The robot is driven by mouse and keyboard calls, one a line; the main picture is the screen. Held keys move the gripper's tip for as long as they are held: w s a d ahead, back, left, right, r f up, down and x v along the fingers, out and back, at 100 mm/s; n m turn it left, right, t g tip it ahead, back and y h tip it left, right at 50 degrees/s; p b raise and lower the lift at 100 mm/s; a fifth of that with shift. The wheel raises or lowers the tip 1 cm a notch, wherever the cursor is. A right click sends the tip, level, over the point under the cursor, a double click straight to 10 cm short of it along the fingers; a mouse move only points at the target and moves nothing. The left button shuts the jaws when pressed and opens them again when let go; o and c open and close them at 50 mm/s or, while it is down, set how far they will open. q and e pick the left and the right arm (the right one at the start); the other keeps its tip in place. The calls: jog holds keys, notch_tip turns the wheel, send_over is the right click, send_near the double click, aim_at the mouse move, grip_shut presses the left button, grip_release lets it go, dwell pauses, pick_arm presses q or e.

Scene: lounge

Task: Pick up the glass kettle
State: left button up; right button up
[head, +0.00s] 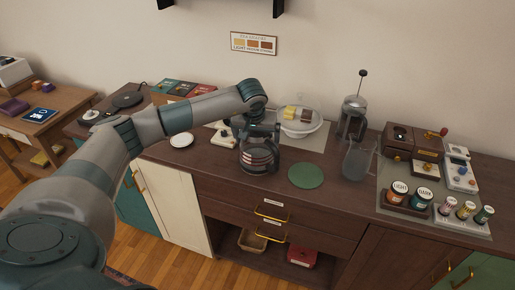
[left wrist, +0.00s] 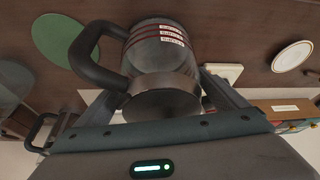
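The glass kettle (head: 259,157) has a dark handle, a dark collar and red-and-white label stripes. It stands upright on the dark wooden counter, left of a round green mat. In the left wrist view the kettle (left wrist: 160,58) fills the middle, with its black handle curving to the left. My left gripper (head: 256,124) is at the top of the kettle. In the left wrist view its two fingers (left wrist: 160,92) stand apart on either side of the kettle's dark top. A gap shows beside the left finger; the right fingertip is close to the glass. My right gripper is not in view.
The green mat (head: 306,175) lies right of the kettle. A clear glass pitcher (head: 357,160) and a French press (head: 352,118) stand farther right. A small white plate (head: 181,140) lies to the left. A grinder and jars crowd the right end.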

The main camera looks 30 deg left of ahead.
pick_arm(q)
jog(key=shift+w+r, duration=0.1)
jog(key=shift+r, duration=0.15)
jog(key=shift+c, duration=0.2)
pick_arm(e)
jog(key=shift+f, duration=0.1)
